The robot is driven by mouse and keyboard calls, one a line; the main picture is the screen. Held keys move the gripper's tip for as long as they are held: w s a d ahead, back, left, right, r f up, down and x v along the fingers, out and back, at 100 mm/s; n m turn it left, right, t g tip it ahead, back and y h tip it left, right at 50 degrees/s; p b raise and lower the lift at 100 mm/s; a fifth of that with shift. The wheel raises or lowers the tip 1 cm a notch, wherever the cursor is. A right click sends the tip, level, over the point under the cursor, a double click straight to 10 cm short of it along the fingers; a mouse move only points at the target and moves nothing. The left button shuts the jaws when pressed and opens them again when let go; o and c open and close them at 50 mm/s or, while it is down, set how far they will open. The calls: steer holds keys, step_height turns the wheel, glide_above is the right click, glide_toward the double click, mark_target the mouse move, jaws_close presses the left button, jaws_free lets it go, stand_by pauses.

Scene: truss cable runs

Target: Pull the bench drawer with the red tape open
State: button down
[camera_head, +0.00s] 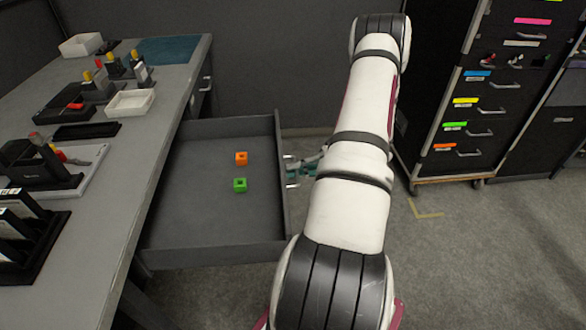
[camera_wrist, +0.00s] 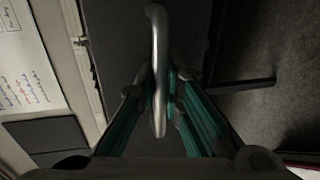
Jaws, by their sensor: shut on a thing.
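My gripper (camera_head: 302,170) is at the drawer's front, mostly behind my arm. In the wrist view a metal bar handle (camera_wrist: 160,60) runs between the teal fingers of my gripper (camera_wrist: 160,108), which is shut on it. The drawer's front face is turned away in the head view. I cannot see red tape on it in either view.
The bench top (camera_head: 160,90) holds white trays, black holders and small tools. A second handle (camera_head: 205,84) shows farther along the bench. A black cabinet (camera_head: 470,100) with colour-taped drawers stands at the right. Open floor (camera_head: 470,260) lies right of my arm.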

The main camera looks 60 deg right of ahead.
steer(key=c, duration=2)
jaws_free()
steer(key=shift+o, duration=0.2)
steer(key=v, duration=1.2)
steer(key=shift+f, duration=0.1)
